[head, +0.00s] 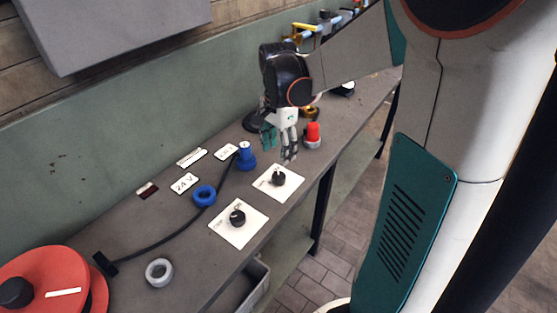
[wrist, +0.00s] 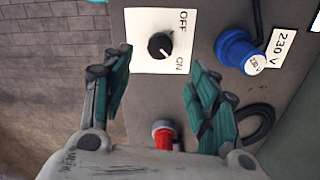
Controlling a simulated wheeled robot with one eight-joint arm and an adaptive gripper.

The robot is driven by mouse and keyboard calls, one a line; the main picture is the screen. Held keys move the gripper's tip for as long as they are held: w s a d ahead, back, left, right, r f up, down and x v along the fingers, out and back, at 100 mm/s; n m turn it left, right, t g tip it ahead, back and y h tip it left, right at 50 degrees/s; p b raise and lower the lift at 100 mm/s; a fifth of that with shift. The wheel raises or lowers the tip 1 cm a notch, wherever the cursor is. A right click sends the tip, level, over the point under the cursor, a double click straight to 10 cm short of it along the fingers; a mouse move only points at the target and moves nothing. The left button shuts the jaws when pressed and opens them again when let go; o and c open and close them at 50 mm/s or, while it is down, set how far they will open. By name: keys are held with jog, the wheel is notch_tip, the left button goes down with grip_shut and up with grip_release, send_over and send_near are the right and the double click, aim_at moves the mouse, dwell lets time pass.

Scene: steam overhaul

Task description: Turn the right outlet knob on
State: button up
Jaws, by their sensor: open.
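The right outlet knob (head: 278,179) is a round black knob on a white plate on the bench. In the wrist view the knob (wrist: 160,46) sits near the plate's middle, with OFF and ON printed beside it. A small pale mark shows on the knob, but I cannot tell surely which word it points to. A second black knob (head: 237,217) sits on another white plate nearer the front left. My gripper (head: 280,148) is open and empty, pointing down above and behind the right knob, apart from it. In the wrist view its fingertips (wrist: 158,58) spread either side of the knob.
A blue connector (head: 245,157) with a cable stands left of the gripper, by a 230 V label (wrist: 286,47). A red-topped piece (head: 313,133) stands close right of the gripper. A blue ring (head: 203,195), grey ring (head: 159,272) and red reel (head: 45,285) lie leftward.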

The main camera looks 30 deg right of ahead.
jog(key=shift+r, duration=1.1)
